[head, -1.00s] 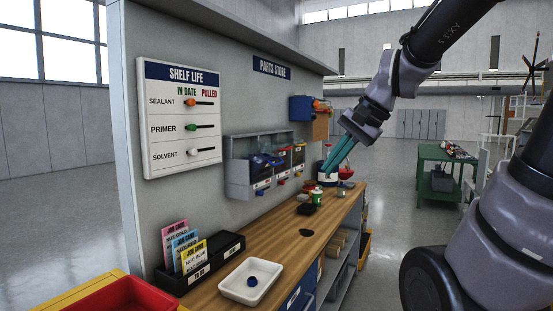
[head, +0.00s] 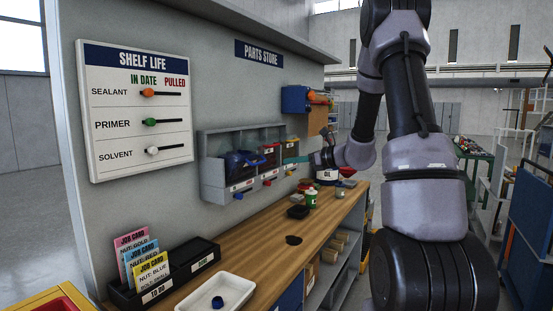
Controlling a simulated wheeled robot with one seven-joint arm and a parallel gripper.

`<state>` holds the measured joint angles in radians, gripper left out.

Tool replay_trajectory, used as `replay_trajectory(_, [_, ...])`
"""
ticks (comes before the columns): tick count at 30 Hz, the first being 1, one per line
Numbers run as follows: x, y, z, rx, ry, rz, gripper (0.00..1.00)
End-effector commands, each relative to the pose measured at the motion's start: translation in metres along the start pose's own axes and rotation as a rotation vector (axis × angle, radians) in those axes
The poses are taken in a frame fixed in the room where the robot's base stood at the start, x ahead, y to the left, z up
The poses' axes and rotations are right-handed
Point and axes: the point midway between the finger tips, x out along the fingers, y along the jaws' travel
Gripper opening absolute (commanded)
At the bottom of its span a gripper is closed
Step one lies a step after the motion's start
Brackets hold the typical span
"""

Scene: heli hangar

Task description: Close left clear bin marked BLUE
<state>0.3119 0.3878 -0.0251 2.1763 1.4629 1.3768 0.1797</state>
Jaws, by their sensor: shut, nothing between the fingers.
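A grey wall rack (head: 212,178) holds a row of clear-fronted bins. The left clear bin (head: 240,164) has blue contents and a blue knob below it; its front seems tipped outward, and its label is too small to read. A middle bin (head: 270,158) with a red knob and a right bin (head: 292,148) stand beside it. My gripper (head: 286,162) is shut and empty, its teal fingers pointing left at the right end of the rack, apart from the left bin. Whether the fingers touch the right bin cannot be told.
The wooden bench (head: 262,252) below carries a white tray (head: 222,290), a black job-card box (head: 190,262), a green cup (head: 311,198) and small dishes. A blue box (head: 295,99) hangs right of the rack. The wall left of the rack has a shelf-life board (head: 135,110).

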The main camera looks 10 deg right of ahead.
Motion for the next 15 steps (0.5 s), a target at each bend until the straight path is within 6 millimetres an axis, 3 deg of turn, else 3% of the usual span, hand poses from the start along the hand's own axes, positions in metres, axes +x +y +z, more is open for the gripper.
replay_trajectory(13, [0.091,0.003,0.000,-0.003,0.002,0.007,0.00])
replay_trajectory(15, [0.100,0.003,0.009,-0.006,0.000,0.006,0.00])
